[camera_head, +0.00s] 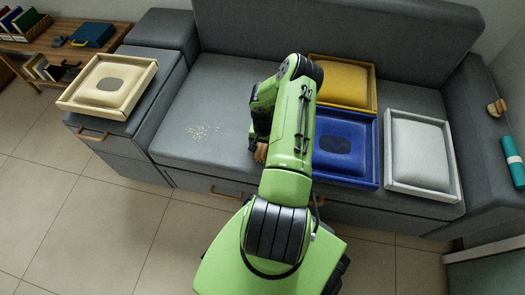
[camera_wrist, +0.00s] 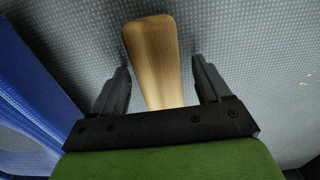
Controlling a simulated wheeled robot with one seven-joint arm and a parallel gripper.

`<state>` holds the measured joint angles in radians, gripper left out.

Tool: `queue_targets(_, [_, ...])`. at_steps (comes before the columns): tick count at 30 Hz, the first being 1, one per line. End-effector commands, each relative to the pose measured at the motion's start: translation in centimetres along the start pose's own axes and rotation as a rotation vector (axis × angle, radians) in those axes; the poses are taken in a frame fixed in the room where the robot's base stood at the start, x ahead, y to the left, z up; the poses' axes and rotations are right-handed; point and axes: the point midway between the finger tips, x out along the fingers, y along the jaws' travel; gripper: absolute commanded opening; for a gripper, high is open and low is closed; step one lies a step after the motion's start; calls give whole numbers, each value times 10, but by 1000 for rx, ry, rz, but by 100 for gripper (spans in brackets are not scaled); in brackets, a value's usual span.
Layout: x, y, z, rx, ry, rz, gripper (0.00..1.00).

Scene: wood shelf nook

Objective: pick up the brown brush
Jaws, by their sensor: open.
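The brown brush (camera_wrist: 152,58) shows in the wrist view as a light wooden handle, lying on the grey seat cushion. My gripper (camera_wrist: 160,72) is open, with one dark finger on each side of the handle. Gaps show between the handle and both fingers. The handle's near end is hidden behind the gripper's dark crossbar. In the head view a small piece of the brush (camera_head: 261,153) shows at the seat's front, beside my green arm, which hides the rest.
A blue tray (camera_head: 375,150) with a cushion lies just right of my arm; its edge also shows in the wrist view. A yellow tray (camera_head: 313,59) and a white tray (camera_head: 446,122) lie nearby. Small crumbs (camera_head: 202,131) are scattered on the otherwise clear seat at left.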

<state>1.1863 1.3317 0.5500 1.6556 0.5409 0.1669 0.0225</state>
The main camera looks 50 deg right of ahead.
Motion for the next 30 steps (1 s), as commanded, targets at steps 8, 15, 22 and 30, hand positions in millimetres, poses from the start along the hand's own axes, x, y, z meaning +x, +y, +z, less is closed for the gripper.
queue_targets(8, [-1,0,0,0,0,0,77])
queue_targets(15, [3,0,0,1,0,1,77])
queue_targets(22, [3,0,0,1,0,0,77])
queue_targets(30, [3,0,0,1,0,0,41])
